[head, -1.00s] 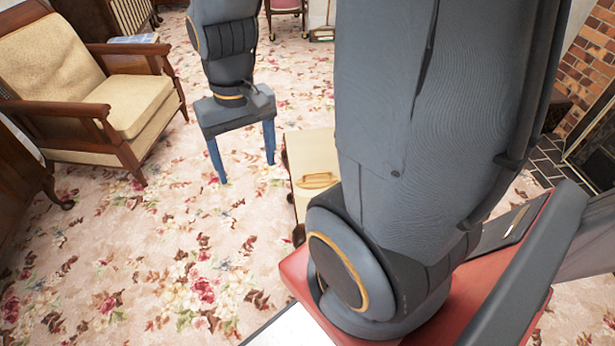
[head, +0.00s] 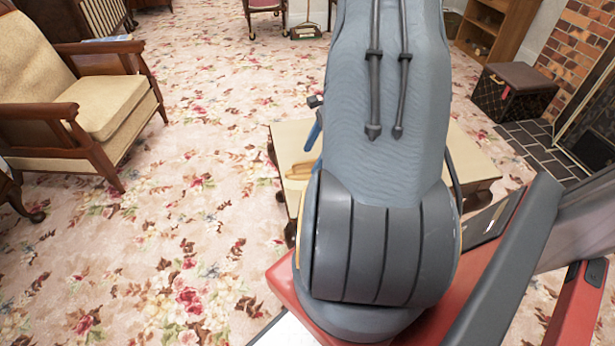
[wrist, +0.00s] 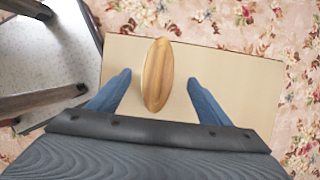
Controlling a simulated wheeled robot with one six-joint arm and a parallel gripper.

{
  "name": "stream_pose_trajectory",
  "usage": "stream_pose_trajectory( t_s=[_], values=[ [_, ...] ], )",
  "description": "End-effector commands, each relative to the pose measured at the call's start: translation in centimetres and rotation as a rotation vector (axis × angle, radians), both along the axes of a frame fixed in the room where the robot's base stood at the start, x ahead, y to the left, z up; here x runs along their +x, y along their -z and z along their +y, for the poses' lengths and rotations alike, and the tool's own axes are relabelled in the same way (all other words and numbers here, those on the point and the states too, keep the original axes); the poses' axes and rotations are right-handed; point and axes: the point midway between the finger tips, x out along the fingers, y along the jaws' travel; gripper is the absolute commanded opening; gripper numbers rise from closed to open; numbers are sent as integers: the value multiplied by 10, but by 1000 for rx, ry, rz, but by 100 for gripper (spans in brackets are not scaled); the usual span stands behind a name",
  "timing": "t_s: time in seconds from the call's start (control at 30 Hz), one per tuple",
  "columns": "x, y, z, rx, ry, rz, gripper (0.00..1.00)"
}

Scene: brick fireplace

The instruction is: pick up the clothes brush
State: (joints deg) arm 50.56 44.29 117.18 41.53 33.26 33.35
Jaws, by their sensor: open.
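The clothes brush (wrist: 157,75) is a wooden oval lying on a low cream table (wrist: 235,85). In the wrist view it lies lengthwise between the two blue fingers of my gripper (wrist: 160,95), apart from both, a little nearer the left one. My gripper is open and empty; its height above the table is hard to tell. In the head view the brush (head: 300,170) shows partly at the table's left end (head: 288,138), and my arm covers the rest. One blue fingertip of my gripper (head: 313,135) shows beside the arm there.
A wooden armchair (head: 105,95) with cream cushions stands at the left. A dark patterned box (head: 512,95) and a brick fireplace (head: 585,40) are at the right. Floral carpet (head: 190,220) lies open left of the table.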

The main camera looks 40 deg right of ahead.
Motion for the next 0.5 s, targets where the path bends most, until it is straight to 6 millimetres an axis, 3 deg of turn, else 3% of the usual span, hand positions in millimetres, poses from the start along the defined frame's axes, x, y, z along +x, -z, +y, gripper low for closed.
stream_pose_trajectory(
  t_s=[0.5],
  values=[
    [14,55,28,0,-5,2,72]
  ],
)
